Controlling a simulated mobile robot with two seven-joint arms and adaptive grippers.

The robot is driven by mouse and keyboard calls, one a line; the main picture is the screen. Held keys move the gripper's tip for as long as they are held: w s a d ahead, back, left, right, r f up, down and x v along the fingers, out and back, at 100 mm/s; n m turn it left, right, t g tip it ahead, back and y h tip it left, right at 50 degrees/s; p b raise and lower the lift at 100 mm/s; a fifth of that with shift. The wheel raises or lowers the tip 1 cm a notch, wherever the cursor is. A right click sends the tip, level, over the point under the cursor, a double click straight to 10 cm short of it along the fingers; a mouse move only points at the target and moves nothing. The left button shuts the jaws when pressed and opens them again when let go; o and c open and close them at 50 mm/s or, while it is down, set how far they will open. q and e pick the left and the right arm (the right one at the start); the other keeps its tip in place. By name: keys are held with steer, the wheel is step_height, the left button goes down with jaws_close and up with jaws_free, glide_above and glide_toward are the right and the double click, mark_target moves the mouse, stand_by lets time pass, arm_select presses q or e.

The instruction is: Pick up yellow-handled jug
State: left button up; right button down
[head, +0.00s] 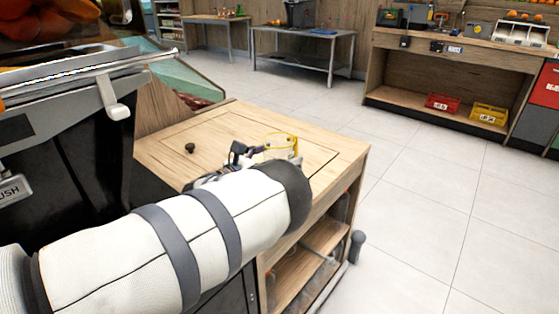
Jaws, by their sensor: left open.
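The yellow-handled jug (282,146) stands on the wooden counter top near its right side. It looks clear, with a yellow rim and handle. My left arm comes in from the lower left and hides the lower part of the jug. My left gripper (240,152) is at the jug's left side, open, with dark fingers partly hidden by my own wrist. I cannot tell whether a finger touches the jug. My right gripper is not in view.
The orange juicer (75,120) stands close on the left, with a metal bar and hanging lever. Open tiled floor (420,190) lies to the right. Tables and shelves stand at the back.

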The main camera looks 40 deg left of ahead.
arm_select(q)
steer(key=c, duration=1.3)
steer(key=shift+r, duration=0.1)
